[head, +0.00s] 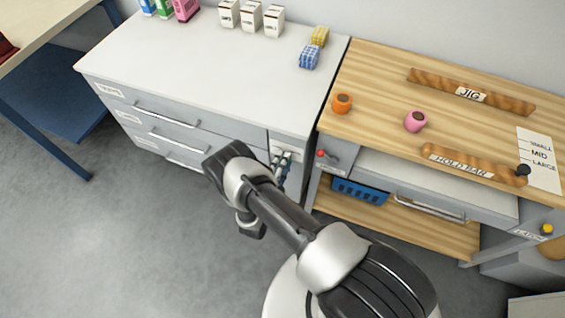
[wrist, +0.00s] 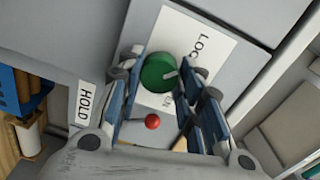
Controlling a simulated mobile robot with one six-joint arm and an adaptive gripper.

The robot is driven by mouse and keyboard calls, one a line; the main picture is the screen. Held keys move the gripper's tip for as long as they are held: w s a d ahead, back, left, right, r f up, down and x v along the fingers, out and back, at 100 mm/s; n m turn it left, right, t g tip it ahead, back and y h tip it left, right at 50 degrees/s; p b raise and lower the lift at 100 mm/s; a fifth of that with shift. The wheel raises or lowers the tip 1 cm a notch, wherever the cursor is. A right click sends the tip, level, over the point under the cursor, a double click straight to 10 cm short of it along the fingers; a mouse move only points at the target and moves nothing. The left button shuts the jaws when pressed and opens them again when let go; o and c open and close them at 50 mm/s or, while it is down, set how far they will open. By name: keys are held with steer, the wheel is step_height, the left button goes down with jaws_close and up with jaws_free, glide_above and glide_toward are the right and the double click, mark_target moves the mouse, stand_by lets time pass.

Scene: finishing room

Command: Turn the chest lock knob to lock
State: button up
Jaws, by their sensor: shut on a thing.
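The green lock knob (wrist: 157,73) is on a white label plate (wrist: 208,46) on the front of the grey chest (head: 210,60). Part of the plate's lettering reads "LOC"; the rest is partly hidden by my gripper. My gripper (wrist: 162,68) has its blue-grey fingers on both sides of the knob and is shut on it. A paler ridge on the knob points toward the right finger. In the head view my gripper (head: 284,160) is at the chest's right front, and the knob is mostly hidden there.
A wooden-topped bench (head: 375,75) stands right beside the chest, with a red ball knob (head: 321,153) near the gripper. A blue basket (head: 360,191) sits below. Boxes (head: 250,17) stand on the chest top. The floor at left is clear.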

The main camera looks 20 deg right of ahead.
stand_by(0.4)
steer(key=o, duration=1.1)
steer(key=shift+c, duration=0.2)
steer(key=v, duration=1.2)
